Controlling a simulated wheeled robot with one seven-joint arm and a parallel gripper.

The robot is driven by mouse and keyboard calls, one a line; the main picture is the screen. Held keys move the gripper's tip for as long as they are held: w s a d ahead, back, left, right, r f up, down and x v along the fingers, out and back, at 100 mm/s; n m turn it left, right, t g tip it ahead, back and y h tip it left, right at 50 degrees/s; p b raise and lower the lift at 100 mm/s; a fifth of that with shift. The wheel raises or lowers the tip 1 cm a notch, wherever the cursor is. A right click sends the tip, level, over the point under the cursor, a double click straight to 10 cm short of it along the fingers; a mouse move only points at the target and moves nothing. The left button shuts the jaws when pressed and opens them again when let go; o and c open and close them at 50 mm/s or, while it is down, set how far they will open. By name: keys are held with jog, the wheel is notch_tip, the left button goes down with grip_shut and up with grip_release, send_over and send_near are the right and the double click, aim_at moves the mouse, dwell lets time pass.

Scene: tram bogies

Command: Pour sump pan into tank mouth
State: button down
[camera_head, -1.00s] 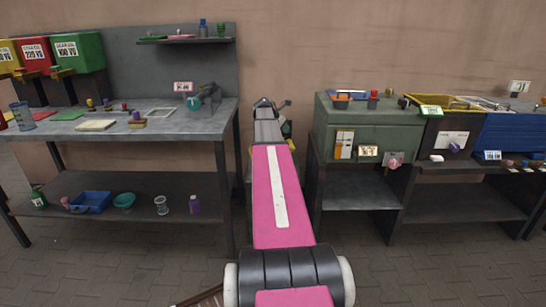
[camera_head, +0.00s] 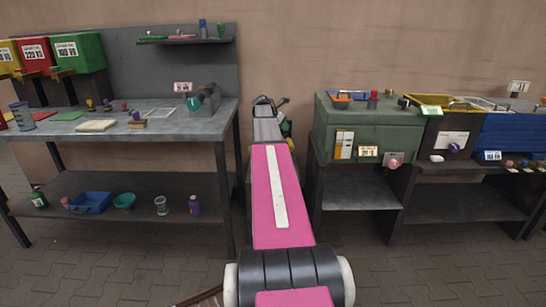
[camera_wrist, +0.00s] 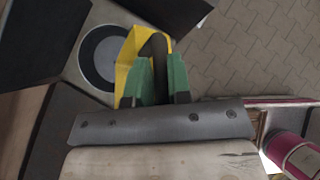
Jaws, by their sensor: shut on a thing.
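My gripper (camera_wrist: 161,72), with green fingers, is shut on the dark handle (camera_wrist: 158,47) of a yellow sump pan (camera_wrist: 127,62) in the wrist view. The fingers and handle hide part of the pan, and its contents cannot be seen. In the head view my arm hides most of the gripper; only a little green and yellow shows beyond the arm.
A grey workbench (camera_head: 190,126) with small items stands at left. Dark blocks flank the opening in the wrist view. Paved floor shows at its upper right.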

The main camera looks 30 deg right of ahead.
jog(key=shift+w+d+f+n+g+p, duration=0.1)
jog(key=shift+w+g, duration=0.15)
jog(key=shift+w, duration=0.3)
jog(key=shift+w+d+r+n+g+p, duration=0.1)
jog(key=shift+w+d+g, duration=0.1)
jog(key=shift+w, duration=0.3)
jog(key=shift+w+d+f+n+g+p, duration=0.1)
jog(key=shift+w+g, duration=0.15)
jog(key=shift+w, duration=0.3)
dwell(0.5)
